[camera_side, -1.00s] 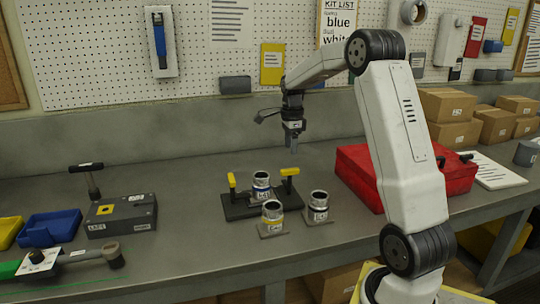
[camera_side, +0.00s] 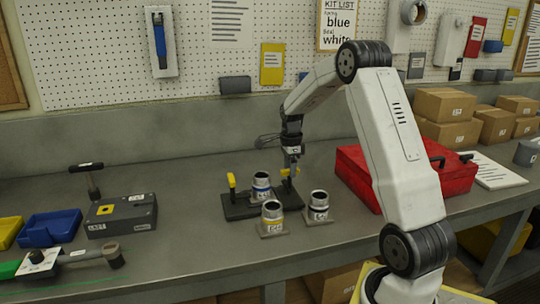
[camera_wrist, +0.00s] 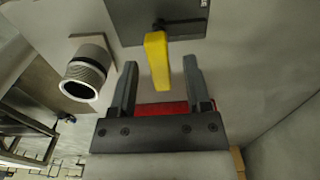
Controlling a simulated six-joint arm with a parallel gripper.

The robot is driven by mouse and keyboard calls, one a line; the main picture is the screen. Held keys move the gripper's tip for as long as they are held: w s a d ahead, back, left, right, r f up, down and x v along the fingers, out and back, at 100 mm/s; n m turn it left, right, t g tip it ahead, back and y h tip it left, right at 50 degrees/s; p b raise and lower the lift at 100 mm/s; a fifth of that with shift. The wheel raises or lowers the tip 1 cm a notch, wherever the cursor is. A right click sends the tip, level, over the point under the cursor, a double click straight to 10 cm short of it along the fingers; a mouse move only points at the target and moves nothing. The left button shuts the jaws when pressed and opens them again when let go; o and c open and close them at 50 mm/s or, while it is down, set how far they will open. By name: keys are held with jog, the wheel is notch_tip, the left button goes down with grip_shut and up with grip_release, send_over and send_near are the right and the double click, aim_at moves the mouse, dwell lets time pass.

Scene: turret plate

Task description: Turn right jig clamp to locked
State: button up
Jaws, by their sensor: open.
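The jig (camera_side: 240,211) is a dark plate on the bench with a blue-banded cylinder (camera_side: 261,183) on it. The right jig clamp has a yellow handle (camera_side: 285,172), partly hidden by my gripper in the side view. The left clamp (camera_side: 231,181) has its yellow handle upright. In the wrist view the yellow handle (camera_wrist: 157,60) reaches between the tips of the two open fingers (camera_wrist: 160,85), with a gap on each side. I cannot tell whether the clamp is locked.
A yellow-banded cylinder (camera_side: 272,213) and a white-banded one (camera_side: 319,204) stand on square bases in front of the jig. One threaded cylinder (camera_wrist: 85,75) is left of my fingers in the wrist view. A red toolbox (camera_side: 360,176) stands to the right. A grey box (camera_side: 122,214) is at left.

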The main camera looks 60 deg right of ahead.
jog(key=shift+c, duration=0.2)
grip_shut()
jog(key=shift+n, duration=0.4)
jog(key=n, duration=1.2)
jog(key=shift+n, duration=2.6)
